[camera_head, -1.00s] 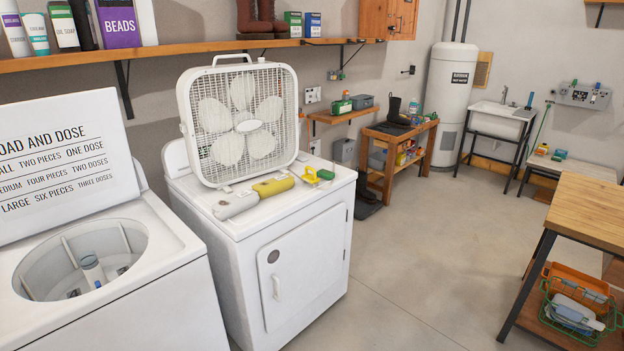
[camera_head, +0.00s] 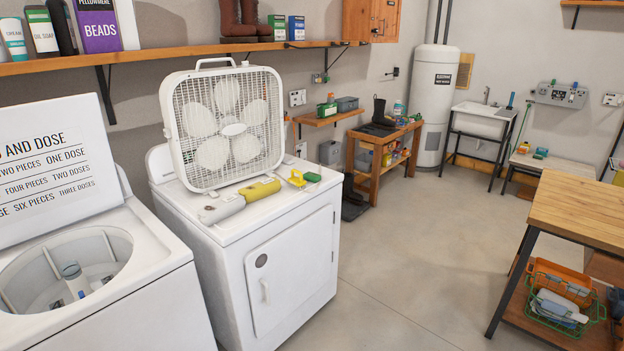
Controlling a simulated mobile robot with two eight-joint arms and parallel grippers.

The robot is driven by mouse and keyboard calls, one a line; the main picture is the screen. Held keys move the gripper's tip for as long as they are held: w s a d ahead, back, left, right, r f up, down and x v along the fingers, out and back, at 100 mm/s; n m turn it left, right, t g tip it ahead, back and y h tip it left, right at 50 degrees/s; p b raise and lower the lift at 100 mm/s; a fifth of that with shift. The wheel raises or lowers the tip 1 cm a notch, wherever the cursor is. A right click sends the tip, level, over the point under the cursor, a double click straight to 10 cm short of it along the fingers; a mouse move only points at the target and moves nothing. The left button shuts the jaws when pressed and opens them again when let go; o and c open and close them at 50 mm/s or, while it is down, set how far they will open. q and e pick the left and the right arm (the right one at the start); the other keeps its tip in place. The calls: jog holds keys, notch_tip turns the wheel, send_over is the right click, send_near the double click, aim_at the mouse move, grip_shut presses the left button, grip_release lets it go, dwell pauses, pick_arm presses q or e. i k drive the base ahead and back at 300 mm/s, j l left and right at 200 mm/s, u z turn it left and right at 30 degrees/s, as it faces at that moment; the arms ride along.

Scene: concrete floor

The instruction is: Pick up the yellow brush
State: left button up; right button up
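A small yellow item (camera_head: 297,179) with a raised handle-like shape, which looks like the yellow brush, lies on the white dryer top (camera_head: 215,235) near its right edge. A small green block (camera_head: 312,177) lies just to its right. A larger yellow roll-shaped item (camera_head: 261,190) lies to its left, and a pale grey one (camera_head: 221,208) lies further left. Neither of my grippers is in view.
A white box fan (camera_head: 228,125) stands behind these items on the dryer. An open washer (camera_head: 70,265) is at left. A wooden shelf (camera_head: 150,56) runs above. A wooden table (camera_head: 580,205) stands at right. The concrete floor (camera_head: 400,260) between is clear.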

aim_at(298, 182)
jog(key=i+l+u, duration=0.15)
jog(key=i+l, duration=0.45)
jog(key=i, duration=0.25)
jog(key=i+l+u, duration=0.1)
jog(key=i+l, duration=0.6)
jog(key=i, duration=0.1)
